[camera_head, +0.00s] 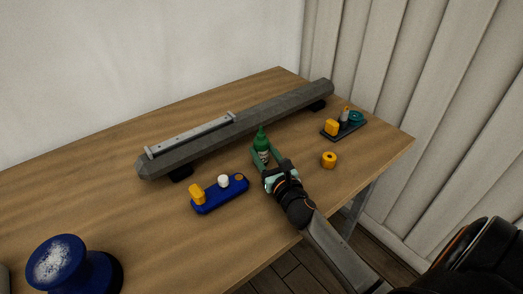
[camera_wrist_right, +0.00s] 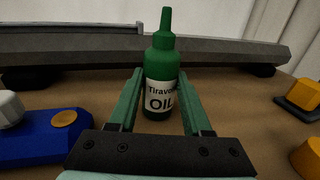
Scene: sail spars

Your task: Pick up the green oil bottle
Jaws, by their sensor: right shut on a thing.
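The green oil bottle (camera_head: 262,144) stands upright on the wooden table, in front of the long grey spar. In the wrist view the bottle (camera_wrist_right: 161,75) shows a white label reading "Tiravo... OIL" and a narrow nozzle on top. My right gripper (camera_head: 264,157) reaches in from the front right, with its green fingers on either side of the bottle. In the wrist view the gripper (camera_wrist_right: 163,98) is shut on the bottle's body. Whether the base touches the table is hard to tell. My left gripper is not in view.
The grey spar (camera_head: 285,104) with a metal rail (camera_head: 190,134) lies behind the bottle. A blue tray (camera_head: 220,197) with small parts is left of my gripper. A yellow ring (camera_head: 329,160) and a dark tray (camera_head: 346,132) are right. A blue spool (camera_head: 58,262) stands front left.

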